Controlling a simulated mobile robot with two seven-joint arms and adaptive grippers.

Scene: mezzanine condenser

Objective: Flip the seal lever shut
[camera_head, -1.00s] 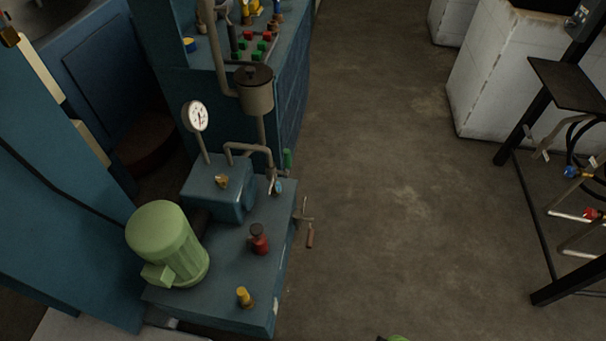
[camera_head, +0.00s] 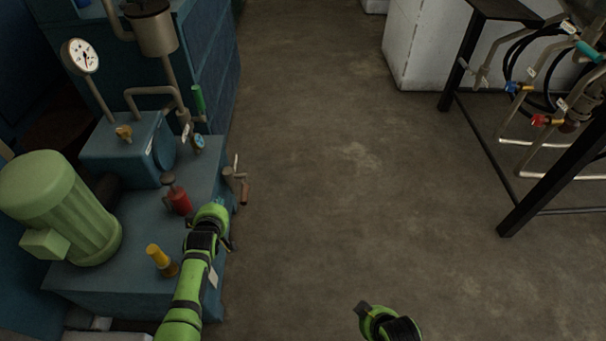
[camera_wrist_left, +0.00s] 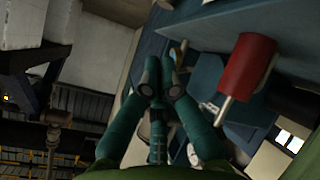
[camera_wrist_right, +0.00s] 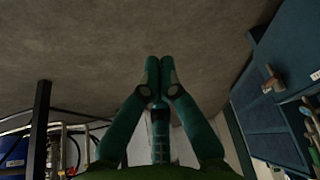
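My left gripper (camera_head: 222,205) is over the right edge of the blue pump bench, near a small crank-like lever (camera_head: 240,185) with a red-brown handle on the bench's side. A green-handled lever (camera_head: 199,98) stands upright on the pipework behind. I cannot tell for certain which is the seal lever. In the left wrist view the left fingers (camera_wrist_left: 159,78) are together and empty, and a red can (camera_wrist_left: 248,65) is to their right. My right gripper (camera_head: 364,309) is low over open floor; its fingers (camera_wrist_right: 160,68) are together and empty in the right wrist view.
A black-framed rack (camera_head: 545,190) with hoses is at right. The floor (camera_head: 340,180) between is clear.

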